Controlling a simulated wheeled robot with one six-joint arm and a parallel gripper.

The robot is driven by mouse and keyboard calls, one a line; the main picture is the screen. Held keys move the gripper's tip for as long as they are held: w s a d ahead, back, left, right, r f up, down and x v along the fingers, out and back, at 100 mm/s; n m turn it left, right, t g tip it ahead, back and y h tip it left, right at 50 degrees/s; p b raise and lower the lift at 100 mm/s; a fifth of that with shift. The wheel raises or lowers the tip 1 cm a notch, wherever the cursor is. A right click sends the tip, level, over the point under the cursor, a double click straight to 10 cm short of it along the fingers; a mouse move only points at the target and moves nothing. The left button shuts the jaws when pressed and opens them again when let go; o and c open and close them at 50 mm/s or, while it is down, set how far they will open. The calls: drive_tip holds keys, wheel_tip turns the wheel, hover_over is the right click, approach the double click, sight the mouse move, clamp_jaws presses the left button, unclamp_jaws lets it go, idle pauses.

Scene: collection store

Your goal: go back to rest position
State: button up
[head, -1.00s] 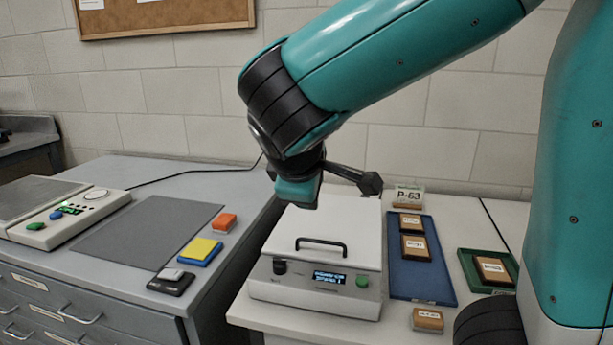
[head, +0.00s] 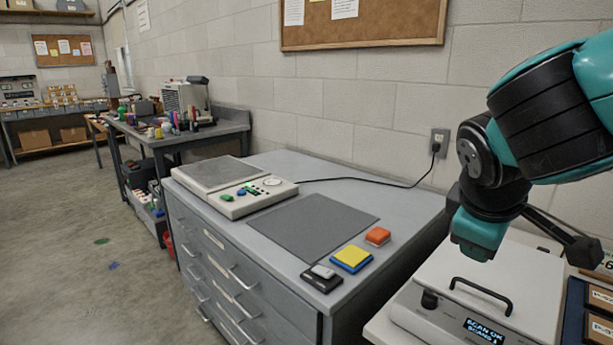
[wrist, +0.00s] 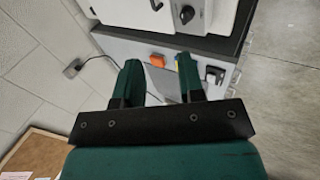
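My gripper (head: 478,240) hangs near the white scanner box (head: 525,285) in the head view, in front of the wall. In the wrist view my gripper (wrist: 159,62) shows two green fingers spread apart with nothing held between them. In the wrist view the scanner (wrist: 165,12) shows at the top, with the orange block (wrist: 157,60) seen beyond the fingers.
A grey drawer cabinet (head: 255,262) carries a button-panel device (head: 235,196), a grey mat (head: 312,225), a yellow-and-blue block (head: 351,258) and a black item (head: 322,278). A blue tray (head: 573,318) lies right of the scanner. Open floor (head: 80,270) lies at left.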

drive_tip(key=s+a+r+g+y+p, duration=0.2)
drive_tip(key=s+a+y+p, duration=0.1)
drive_tip(key=s+a, duration=0.3)
drive_tip(key=s+a+r+g+y+p, duration=0.2)
drive_tip(key=s+a+y, duration=0.3)
drive_tip(key=s, duration=0.3)
drive_tip(key=shift+a+r+m+g+p, duration=0.15)
drive_tip(key=shift+a+m+g+p, duration=0.3)
drive_tip(key=shift+p, duration=0.3)
drive_tip(key=shift+s, duration=0.1)
